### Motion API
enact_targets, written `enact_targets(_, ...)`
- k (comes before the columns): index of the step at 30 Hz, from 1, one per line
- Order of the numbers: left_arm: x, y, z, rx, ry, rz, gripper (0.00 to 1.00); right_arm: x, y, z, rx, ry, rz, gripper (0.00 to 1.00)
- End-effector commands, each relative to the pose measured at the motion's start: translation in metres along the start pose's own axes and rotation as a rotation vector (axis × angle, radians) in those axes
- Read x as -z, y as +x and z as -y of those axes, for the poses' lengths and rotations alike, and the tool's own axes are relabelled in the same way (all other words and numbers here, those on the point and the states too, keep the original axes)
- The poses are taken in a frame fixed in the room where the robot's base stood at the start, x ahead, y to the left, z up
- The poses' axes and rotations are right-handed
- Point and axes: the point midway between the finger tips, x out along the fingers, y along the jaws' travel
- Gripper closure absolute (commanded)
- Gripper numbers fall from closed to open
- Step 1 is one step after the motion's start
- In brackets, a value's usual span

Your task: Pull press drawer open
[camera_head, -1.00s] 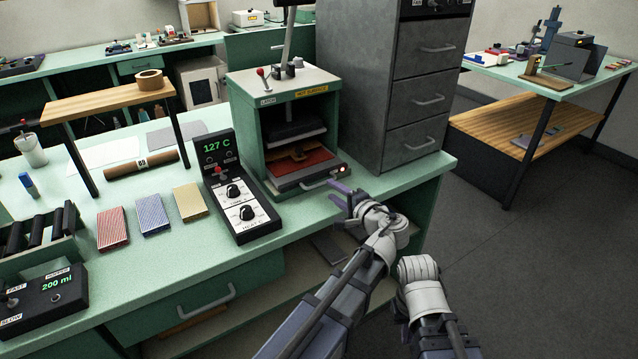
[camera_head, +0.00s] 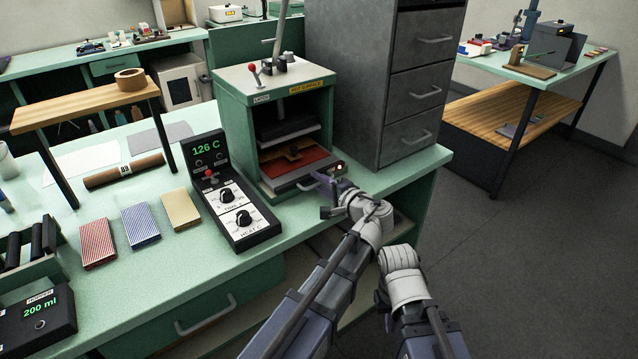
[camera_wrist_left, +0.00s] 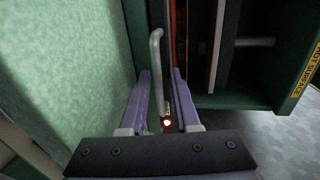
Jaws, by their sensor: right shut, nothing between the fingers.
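The press (camera_head: 230,125) is a green box on the bench with a lever on top. Its drawer (camera_head: 290,184) holds a red tray surface and sits low in the press opening. The drawer's grey bar handle (camera_wrist_left: 156,60) lies between my left fingers in the left wrist view, with gaps visible beside it. My left gripper (camera_head: 328,199) is open at the drawer front and partly covers the handle; it also shows in the left wrist view (camera_wrist_left: 160,82). My right gripper (camera_head: 400,262) is low to the right, below the bench edge, its closed fingers mostly hidden.
A control box (camera_head: 230,190) reading 126 C stands left of the press. A grey filing cabinet (camera_head: 355,90) stands close behind and right of it. Striped blocks (camera_head: 97,243) lie further left. Open floor (camera_head: 530,240) is at the right.

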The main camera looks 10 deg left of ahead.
Motion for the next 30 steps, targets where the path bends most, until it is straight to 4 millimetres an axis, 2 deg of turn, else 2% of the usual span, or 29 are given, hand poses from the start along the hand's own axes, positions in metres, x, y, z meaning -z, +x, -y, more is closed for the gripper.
enact_targets(1, -0.0005, 0.0001, -0.002, -0.007, -0.003, 0.001, 0.92, 0.0, 0.0004, 0.0, 0.0, 0.0, 0.0, 1.0)
enact_targets(3, -0.0007, 0.0001, -0.0023, -0.008, -0.003, 0.001, 1.0, 0.0, 0.0005, 0.0, 0.0, 0.0, 0.0, 1.0)
enact_targets(30, -0.0029, 0.0, -0.004, -0.011, -0.004, 0.006, 1.0, 0.0001, 0.0016, 0.0002, 0.0, 0.0, 0.0, 1.0)
